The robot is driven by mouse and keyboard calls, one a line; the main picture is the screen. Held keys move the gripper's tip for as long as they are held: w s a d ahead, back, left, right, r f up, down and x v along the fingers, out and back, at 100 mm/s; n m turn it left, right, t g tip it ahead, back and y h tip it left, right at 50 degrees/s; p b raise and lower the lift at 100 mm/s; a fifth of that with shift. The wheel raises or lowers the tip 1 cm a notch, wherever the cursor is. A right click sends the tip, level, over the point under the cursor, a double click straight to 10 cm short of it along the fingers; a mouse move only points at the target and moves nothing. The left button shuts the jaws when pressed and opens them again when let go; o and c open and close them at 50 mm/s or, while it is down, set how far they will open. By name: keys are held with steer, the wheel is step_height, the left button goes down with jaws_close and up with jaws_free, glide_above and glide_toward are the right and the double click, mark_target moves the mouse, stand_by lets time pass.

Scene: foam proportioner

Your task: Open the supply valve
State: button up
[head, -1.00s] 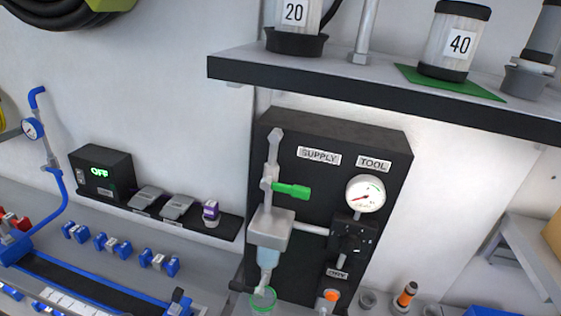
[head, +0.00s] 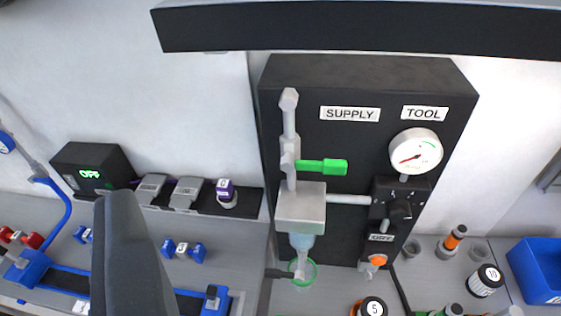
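The supply valve has a green lever handle (head: 322,167) on a grey vertical pipe (head: 290,125), left of the SUPPLY label (head: 350,114) on a black panel (head: 365,80). The handle points right, level and crosswise to the pipe. A dark grey tapered part (head: 130,255), which looks like one finger of my gripper, rises at the lower left, apart from the valve. No second finger shows, so I cannot tell its opening. Nothing touches the handle.
A dark shelf (head: 360,31) overhangs the panel. A gauge (head: 415,151) and black regulator (head: 400,200) sit right of the valve. Below are a grey filter block (head: 301,207) and a green-rimmed cup (head: 303,272). A box reading OFF (head: 92,170) stands left. Space before the handle looks clear.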

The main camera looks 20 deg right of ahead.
steer(key=w+a+m+t+p, duration=0.1)
steer(key=w+a+m+t, duration=0.2)
steer(key=w+m, duration=0.45)
steer(key=m+g+h+p, duration=0.3)
steer(key=m+g+h, duration=0.6)
steer(key=m+h, duration=0.95)
glide_toward(330, 172)
steer(key=w+d+m, duration=0.1)
steer(key=w+d, duration=0.1)
steer(key=d, duration=0.1)
steer(key=w+d+r+y+p, duration=0.1)
steer(key=d, duration=0.2)
steer(key=w+d+r+m+y+p, duration=0.1)
steer(key=w+d, duration=0.1)
steer(key=d, duration=0.1)
steer(key=shift+w+d+m, duration=0.25)
steer(key=shift+w+m, duration=0.05)
jaws_close()
steer(key=shift+a+f, duration=0.1)
